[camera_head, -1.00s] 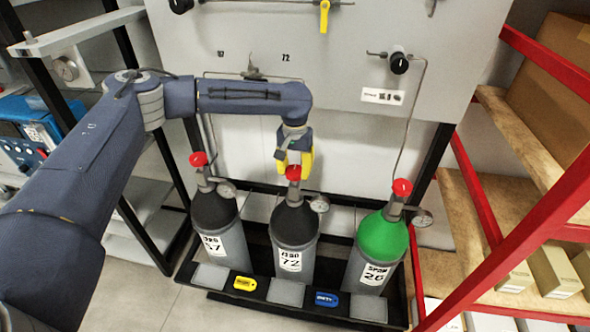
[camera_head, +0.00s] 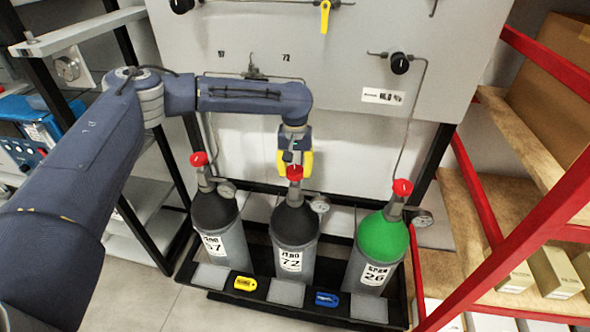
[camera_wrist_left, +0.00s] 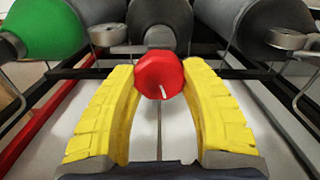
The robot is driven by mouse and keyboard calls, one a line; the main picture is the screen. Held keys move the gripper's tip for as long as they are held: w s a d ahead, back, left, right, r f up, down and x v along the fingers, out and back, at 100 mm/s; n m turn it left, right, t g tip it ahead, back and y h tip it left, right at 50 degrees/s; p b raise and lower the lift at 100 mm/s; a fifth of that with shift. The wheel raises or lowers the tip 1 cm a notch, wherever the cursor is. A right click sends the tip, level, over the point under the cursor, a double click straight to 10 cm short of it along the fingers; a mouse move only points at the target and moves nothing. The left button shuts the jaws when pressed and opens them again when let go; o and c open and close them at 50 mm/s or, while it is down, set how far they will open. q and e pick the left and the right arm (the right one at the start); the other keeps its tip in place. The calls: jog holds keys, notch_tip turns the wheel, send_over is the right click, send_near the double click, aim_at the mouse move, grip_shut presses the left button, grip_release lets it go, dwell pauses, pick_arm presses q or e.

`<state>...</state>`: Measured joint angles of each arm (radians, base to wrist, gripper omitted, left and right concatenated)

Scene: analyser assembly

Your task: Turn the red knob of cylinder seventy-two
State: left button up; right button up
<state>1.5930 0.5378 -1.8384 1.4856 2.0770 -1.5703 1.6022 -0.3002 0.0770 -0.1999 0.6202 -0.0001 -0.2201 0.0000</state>
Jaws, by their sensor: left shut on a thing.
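The cylinder labelled 72 (camera_head: 297,240) stands upright in the middle of the rack, grey with a black shoulder. Its red knob (camera_head: 295,173) is on top, below my left gripper (camera_head: 296,162). In the left wrist view the red knob (camera_wrist_left: 159,74) sits between the tips of the yellow fingers of my left gripper (camera_wrist_left: 160,85), which are shut on it from both sides. A white mark shows on the knob's face. A gauge (camera_head: 320,204) sits beside the valve. My right gripper is in neither view.
Cylinder 57 or similar (camera_head: 222,238), its first digit unclear, stands left with a red knob. Green-topped cylinder 26 (camera_head: 383,240) stands right. Yellow (camera_head: 244,284) and blue (camera_head: 327,299) tags lie on the rack front. A grey panel (camera_head: 330,70) rises behind; red shelving (camera_head: 520,200) is right.

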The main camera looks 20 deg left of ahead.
aim_at(295, 169)
pick_arm(q)
jog(key=o, duration=1.3)
jog(key=shift+r, duration=6)
